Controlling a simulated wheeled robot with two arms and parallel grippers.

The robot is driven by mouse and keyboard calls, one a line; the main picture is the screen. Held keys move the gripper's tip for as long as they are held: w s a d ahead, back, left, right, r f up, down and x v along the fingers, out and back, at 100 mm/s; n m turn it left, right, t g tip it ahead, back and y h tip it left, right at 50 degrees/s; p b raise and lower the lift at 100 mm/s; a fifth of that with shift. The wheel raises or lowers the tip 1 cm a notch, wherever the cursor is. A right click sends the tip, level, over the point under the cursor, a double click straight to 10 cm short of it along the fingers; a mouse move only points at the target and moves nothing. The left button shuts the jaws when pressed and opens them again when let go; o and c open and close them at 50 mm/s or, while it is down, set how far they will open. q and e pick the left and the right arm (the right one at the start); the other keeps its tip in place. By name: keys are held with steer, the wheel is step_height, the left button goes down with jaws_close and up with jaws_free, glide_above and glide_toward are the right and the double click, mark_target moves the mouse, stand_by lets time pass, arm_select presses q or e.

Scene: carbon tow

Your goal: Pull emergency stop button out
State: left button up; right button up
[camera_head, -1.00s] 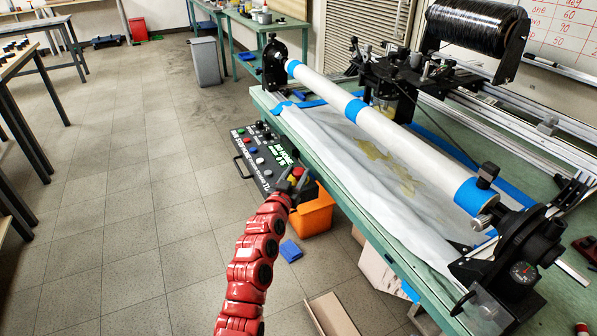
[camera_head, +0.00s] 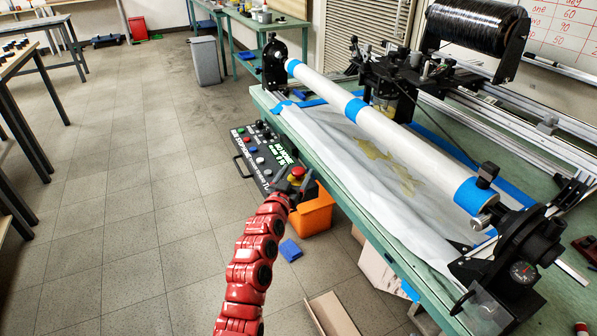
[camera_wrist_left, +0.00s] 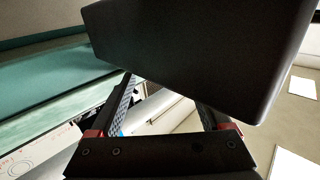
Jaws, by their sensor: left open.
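The emergency stop button (camera_head: 298,172) is a red cap on a yellow base at the near right corner of the dark control panel (camera_head: 243,160). The panel sits at the side of the green table and carries several coloured buttons and a lit green display. My left gripper (camera_head: 290,184) is open at that corner, just below and left of the red cap in the head view; I cannot tell whether it touches it. In the left wrist view a large dark box (camera_wrist_left: 200,50) hides the fingertips of the open gripper (camera_wrist_left: 165,105). The button does not show there. My right gripper is out of view.
An orange bin (camera_head: 314,212) stands under the panel, close to my left gripper. The green table (camera_head: 352,205) with a white roller (camera_head: 385,132) and sheet lies to the right. A blue block (camera_head: 290,250) and an open cardboard box (camera_head: 331,314) are lower down.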

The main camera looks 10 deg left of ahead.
arm_select(q)
steer(key=s, duration=0.5)
steer(key=shift+s+a+p, duration=0.3)
steer(key=shift+a+p, duration=0.05)
steer(key=shift+a, duration=0.05)
